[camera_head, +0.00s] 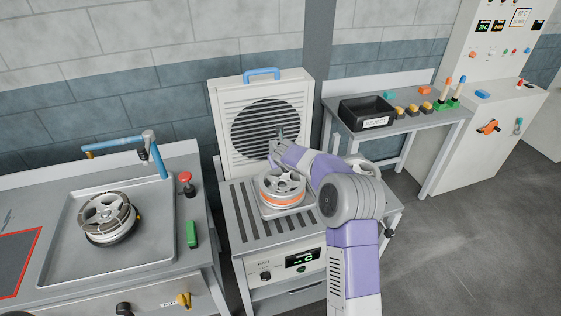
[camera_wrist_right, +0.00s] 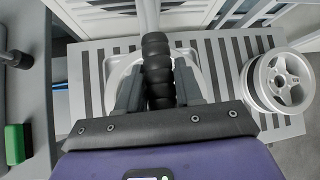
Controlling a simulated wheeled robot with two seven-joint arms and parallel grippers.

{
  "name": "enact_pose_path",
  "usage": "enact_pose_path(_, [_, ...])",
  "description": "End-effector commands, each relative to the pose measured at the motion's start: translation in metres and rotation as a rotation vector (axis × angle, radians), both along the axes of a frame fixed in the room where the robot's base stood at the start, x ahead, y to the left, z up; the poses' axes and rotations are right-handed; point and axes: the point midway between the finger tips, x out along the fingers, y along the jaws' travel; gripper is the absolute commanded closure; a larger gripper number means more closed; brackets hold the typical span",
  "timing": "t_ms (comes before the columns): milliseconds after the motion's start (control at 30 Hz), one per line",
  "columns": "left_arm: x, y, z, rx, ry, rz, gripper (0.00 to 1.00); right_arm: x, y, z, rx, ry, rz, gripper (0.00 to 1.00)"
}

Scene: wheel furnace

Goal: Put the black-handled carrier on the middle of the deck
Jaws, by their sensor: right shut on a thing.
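My right gripper (camera_wrist_right: 158,88) is shut on the black ribbed handle (camera_wrist_right: 157,58) of the carrier. A grey post joins the handle in the right wrist view. The carrier's pale tray (camera_wrist_right: 123,73) shows partly below the handle, with my gripper hiding much of it. In the head view, a silver wheel with an orange band (camera_head: 283,187) is at the carrier's place, left of my right arm, over the slatted deck (camera_head: 245,229). I cannot tell whether the tray touches the deck. My left gripper is not in view.
Another silver wheel (camera_wrist_right: 279,80) is at the deck's right side, partly behind my arm in the head view. A vented panel with a blue handle (camera_head: 262,74) stands behind the deck. A sink (camera_head: 150,245) with a wheel is left; a table with a black bin (camera_head: 366,113) is right.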

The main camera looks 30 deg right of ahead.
Motion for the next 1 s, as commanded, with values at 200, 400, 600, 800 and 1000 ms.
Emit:
enact_pose_path(200, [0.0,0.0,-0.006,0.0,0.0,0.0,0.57,0.002,0.0,-0.01,-0.001,-0.012,0.002,1.0])
enact_pose_path(400, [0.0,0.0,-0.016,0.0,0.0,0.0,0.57,0.002,0.001,-0.031,-0.002,-0.009,0.003,1.0])
enact_pose_path(600, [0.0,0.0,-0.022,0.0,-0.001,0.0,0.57,0.002,0.0,-0.046,-0.001,-0.012,0.001,1.0])
enact_pose_path(800, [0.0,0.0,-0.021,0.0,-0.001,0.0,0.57,0.0,0.0,-0.051,0.001,0.0,-0.001,0.58])
enact_pose_path(1000, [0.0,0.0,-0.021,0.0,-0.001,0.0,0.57,0.0,0.0,-0.05,0.0,-0.001,0.0,0.39])
